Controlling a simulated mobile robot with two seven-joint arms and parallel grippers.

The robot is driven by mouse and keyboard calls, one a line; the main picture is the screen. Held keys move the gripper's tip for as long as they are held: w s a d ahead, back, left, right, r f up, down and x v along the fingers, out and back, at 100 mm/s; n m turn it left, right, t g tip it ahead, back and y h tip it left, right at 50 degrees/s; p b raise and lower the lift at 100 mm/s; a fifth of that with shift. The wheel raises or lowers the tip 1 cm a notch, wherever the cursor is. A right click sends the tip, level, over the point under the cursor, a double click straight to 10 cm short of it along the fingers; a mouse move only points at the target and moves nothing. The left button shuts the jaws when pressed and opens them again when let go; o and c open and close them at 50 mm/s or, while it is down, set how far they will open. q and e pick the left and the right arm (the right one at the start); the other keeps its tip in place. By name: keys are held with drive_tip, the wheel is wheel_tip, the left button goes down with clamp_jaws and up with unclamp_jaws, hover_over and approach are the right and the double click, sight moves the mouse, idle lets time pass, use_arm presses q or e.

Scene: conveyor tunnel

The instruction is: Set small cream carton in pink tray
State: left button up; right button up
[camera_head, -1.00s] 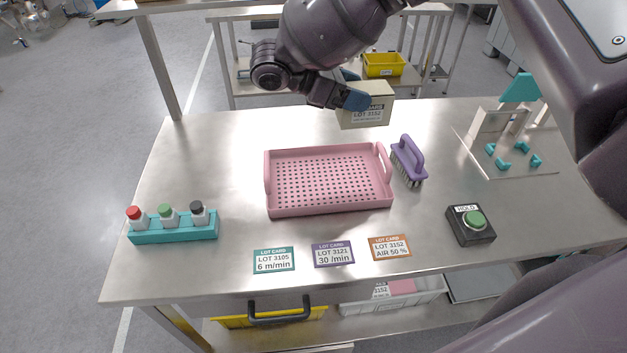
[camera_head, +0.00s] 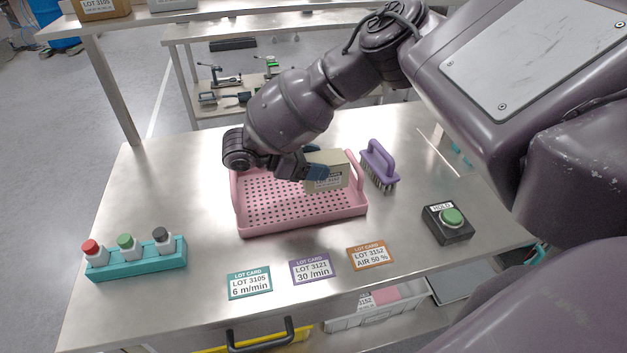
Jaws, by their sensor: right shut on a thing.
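The small cream carton (camera_head: 334,177) is held by my right gripper (camera_head: 318,166), whose blue-tipped fingers are shut on it. Carton and gripper are over the right part of the pink tray (camera_head: 300,223). Whether the carton touches the tray floor I cannot tell. The tray is perforated, has a raised handle at each end, and lies on the steel table; its back rim is partly hidden by my right arm. My left gripper is not in view.
A purple brush (camera_head: 379,165) stands just right of the tray. A black box with a green button (camera_head: 449,222) is at the right. Three lot cards (camera_head: 310,268) lie in front. A teal rack with several bottles (camera_head: 137,257) is at the left.

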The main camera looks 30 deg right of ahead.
drive_tip(key=shift+f+b, duration=0.4)
drive_tip(key=shift+f, duration=1.95)
drive_tip(key=shift+f, duration=0.15)
drive_tip(key=o, duration=1.3)
drive_tip(key=shift+r+v, duration=0.2)
drive_tip(key=shift+v, duration=5.9)
drive_tip(key=shift+s, duration=0.1)
